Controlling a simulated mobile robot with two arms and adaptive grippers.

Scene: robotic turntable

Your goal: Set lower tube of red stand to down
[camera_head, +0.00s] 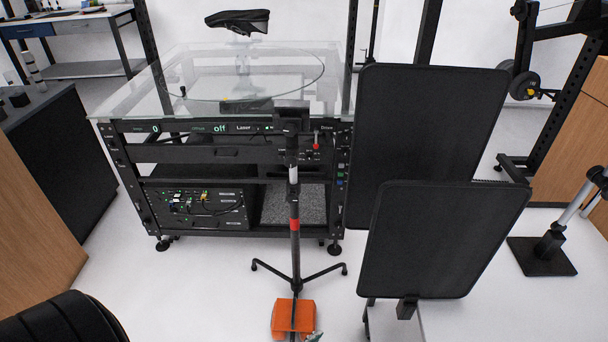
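The red stand (295,225) is a thin black upright pole with a red band, in front of the turntable frame. Its lower tube (295,255) is the black part just below the red band, above spread legs (300,282) on the floor. Higher up the pole has a pale band and a red knob beside it. A dark flat block (291,118) sits at its top. An orange bag (293,316) lies at its foot. I cannot tell how far the tubes are drawn out. Neither of my grippers can be made out.
A glass-topped turntable frame (140,165) with electronics stands behind the stand. Two large black panels (440,240) stand close on the right. A dark cabinet (65,160) is at left. White floor (200,290) is open left of the stand.

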